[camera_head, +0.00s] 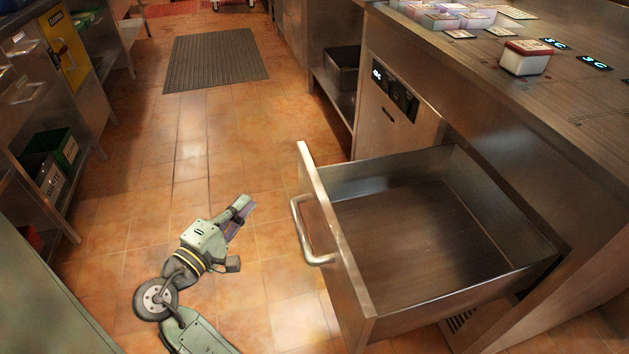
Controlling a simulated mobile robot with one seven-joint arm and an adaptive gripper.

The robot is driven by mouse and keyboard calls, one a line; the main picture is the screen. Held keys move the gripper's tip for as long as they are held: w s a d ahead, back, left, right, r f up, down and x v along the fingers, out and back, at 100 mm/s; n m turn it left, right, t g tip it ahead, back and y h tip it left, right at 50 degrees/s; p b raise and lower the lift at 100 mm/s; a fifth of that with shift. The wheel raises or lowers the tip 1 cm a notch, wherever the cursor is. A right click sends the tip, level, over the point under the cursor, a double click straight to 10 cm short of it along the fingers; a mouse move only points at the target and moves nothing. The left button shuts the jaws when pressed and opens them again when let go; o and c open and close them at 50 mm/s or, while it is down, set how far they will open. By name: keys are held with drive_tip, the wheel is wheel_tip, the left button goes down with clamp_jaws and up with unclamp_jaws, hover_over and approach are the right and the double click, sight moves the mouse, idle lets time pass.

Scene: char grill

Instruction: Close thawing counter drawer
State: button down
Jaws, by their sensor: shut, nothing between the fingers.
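The thawing counter (540,115) stands along the right side. Its drawer (335,245) is pulled far out over the floor, and its empty metal inside shows. The drawer front carries a silver bar handle (304,232) on its left face. My gripper (243,208) is to the left of the handle, apart from it, with open floor between them in the picture. It points up and to the right, and its fingers are shut with nothing between them. The far side of the fingers is hidden.
Several small food containers stand on the counter top, one with a red lid (527,57) nearest. A control panel (395,92) is on the counter front. Steel shelving (60,130) lines the left. A dark floor mat (215,60) lies in the aisle; the tiled floor is clear.

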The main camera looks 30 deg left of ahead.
drive_tip(key=p, duration=0.2)
approach(301, 163)
drive_tip(key=a, duration=0.3)
drive_tip(key=shift+h, duration=0.3)
drive_tip(key=shift+w+d+r, duration=0.1)
drive_tip(key=shift+w+d, duration=0.3)
drive_tip(key=shift+w, duration=0.4)
drive_tip(key=shift+w+d+f, duration=0.1)
drive_tip(key=shift+w+d, duration=0.3)
drive_tip(key=shift+w, duration=0.35)
drive_tip(key=shift+w+d+r, duration=0.1)
drive_tip(key=shift+w+d, duration=0.3)
drive_tip(key=shift+w, duration=0.4)
